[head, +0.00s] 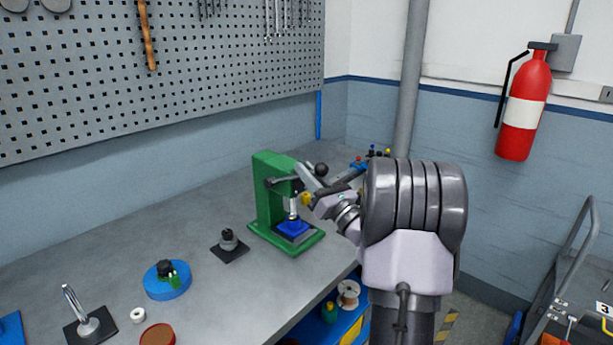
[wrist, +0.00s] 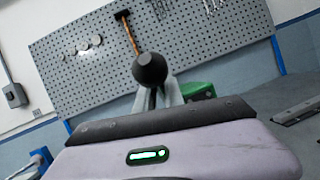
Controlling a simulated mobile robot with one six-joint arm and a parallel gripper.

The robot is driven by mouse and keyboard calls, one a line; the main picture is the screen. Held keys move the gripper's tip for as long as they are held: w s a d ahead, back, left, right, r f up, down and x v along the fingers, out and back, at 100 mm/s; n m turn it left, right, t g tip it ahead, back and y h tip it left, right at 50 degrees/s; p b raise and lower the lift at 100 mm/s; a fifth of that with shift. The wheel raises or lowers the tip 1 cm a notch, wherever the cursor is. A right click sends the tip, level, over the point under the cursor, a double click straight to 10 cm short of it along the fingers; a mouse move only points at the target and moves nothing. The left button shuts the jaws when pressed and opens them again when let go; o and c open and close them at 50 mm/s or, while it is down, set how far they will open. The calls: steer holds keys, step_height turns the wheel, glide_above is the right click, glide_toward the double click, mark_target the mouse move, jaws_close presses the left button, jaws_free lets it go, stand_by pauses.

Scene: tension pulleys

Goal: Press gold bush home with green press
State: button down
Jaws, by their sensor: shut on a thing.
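The green press (head: 268,190) stands on the bench. Its silver ram (head: 293,207) points down over a blue block (head: 293,228) on the green base. The press lever (head: 310,177) slants out to the right of the press, by a round black knob (head: 320,170). My gripper (head: 317,190) is at the lever, shut on it. In the wrist view the black knob (wrist: 150,69) sits just beyond my gripper's body, with part of the green press (wrist: 200,91) behind. A small gold spot (head: 305,199) shows beside the ram; I cannot tell whether it is the gold bush.
A black-based fixture (head: 229,242), a blue round stand (head: 167,281), a white ring (head: 138,315) and a metal post (head: 75,305) stand on the bench (head: 220,290) left of the press. A pegboard (head: 200,80) hangs behind. A trolley (head: 575,280) stands at the right.

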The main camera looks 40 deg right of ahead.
steer(key=shift+d+r, duration=0.1)
steer(key=shift+d, duration=0.05)
stand_by(0.7)
steer(key=c, duration=1.8)
jaws_free()
steer(key=o, duration=0.3)
steer(key=shift+d, duration=0.3)
steer(key=shift+o, duration=0.2)
steer(key=shift+a, duration=0.15)
steer(key=v, duration=1.7)
steer(key=shift+s, duration=0.2)
steer(key=shift+a, duration=0.1)
